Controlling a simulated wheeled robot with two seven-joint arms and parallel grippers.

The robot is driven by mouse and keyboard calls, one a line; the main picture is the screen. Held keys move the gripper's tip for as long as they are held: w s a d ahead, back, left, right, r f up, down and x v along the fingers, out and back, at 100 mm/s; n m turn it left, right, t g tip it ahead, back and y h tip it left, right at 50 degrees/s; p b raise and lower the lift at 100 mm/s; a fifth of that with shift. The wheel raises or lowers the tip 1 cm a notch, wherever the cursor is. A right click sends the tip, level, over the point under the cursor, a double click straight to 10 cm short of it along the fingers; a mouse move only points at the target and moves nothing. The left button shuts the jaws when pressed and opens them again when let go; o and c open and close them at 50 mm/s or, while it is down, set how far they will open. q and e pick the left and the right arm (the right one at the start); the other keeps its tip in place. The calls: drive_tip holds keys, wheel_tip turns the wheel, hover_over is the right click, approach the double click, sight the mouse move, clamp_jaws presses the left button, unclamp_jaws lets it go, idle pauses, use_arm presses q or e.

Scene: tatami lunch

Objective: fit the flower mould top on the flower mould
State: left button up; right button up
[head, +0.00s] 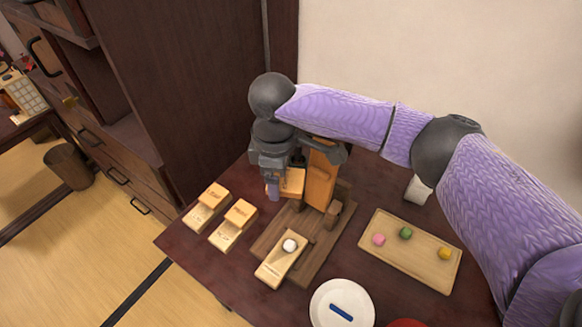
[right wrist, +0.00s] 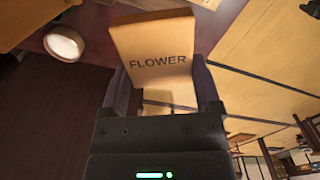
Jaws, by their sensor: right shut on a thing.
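The flower mould top (right wrist: 152,45), a pale wooden block marked FLOWER, is held between the fingers of my right gripper (right wrist: 163,92). In the head view the top (head: 293,183) is up beside the upright board of a wooden stand, with my right gripper (head: 272,187) at its left. A pale open mould base (head: 270,273) with a white ball (head: 290,245) on it lies at the front of the stand; it appears to be the flower mould, though no label is readable. The held top is apart from it, farther back. My left gripper is not in view.
Two other moulds with tops on, the left one (head: 206,208) and the right one (head: 233,225), lie left of the dark stand (head: 318,247). A wooden tray (head: 420,262) with coloured balls is at the right. A white plate (head: 325,313) with a blue item is in front.

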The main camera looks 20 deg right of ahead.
wheel_tip(320, 180, down, 4)
drive_tip(key=a+n+p, duration=0.2)
drive_tip(key=n+p, duration=0.1)
drive_tip(key=n, duration=0.4)
use_arm(q)
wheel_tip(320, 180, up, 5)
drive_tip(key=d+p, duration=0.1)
drive_tip(key=p, duration=0.1)
use_arm(e)
drive_tip(key=n, duration=0.6)
hover_over(286, 251)
wheel_tip(286, 251, down, 7)
drive_tip(key=shift+f, duration=0.15)
drive_tip(key=shift+f+b, duration=0.35)
drive_tip(key=shift+b, duration=0.2)
wheel_tip(286, 251, down, 4)
drive_tip(key=b, duration=0.4)
drive_tip(key=shift+f, duration=0.15)
use_arm(q)
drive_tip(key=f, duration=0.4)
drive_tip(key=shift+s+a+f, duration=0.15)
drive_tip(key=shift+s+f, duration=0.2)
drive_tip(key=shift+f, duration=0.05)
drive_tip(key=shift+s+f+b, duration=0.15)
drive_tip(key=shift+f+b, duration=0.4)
drive_tip(key=shift+b, duration=0.1)
use_arm(e)
drive_tip(key=shift+f, duration=0.6)
